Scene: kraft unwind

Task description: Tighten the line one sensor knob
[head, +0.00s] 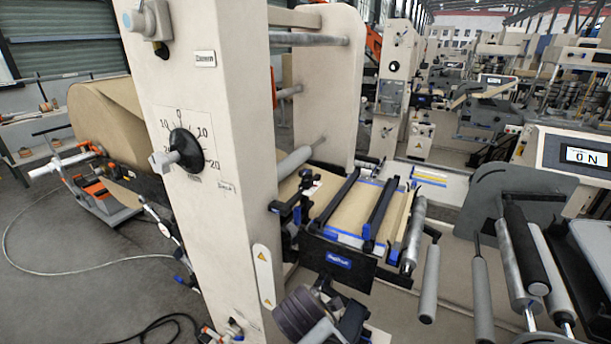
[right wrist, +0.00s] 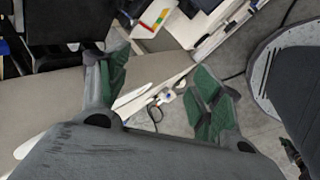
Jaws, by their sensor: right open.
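A black round knob (head: 186,149) with a pale grey grip sticking out to its lower left sits on the front of the beige machine column. A printed scale (head: 181,118) with 0 at the top and numbers to both sides surrounds it. I cannot tell from the pictures whether this is the line one sensor knob. My right gripper (right wrist: 160,92) is open and empty in the right wrist view. Its green-padded fingers stand well apart, with floor and machine parts beyond them. No knob shows between them. My left gripper is not in view.
A web-guide frame (head: 338,262) with black bars over kraft web stands right of the column. A display (head: 583,155) reads 0 N at the right. A large kraft roll (head: 105,110) is at the left. Rollers (head: 430,283) stick out at the lower right. Cables lie on the floor.

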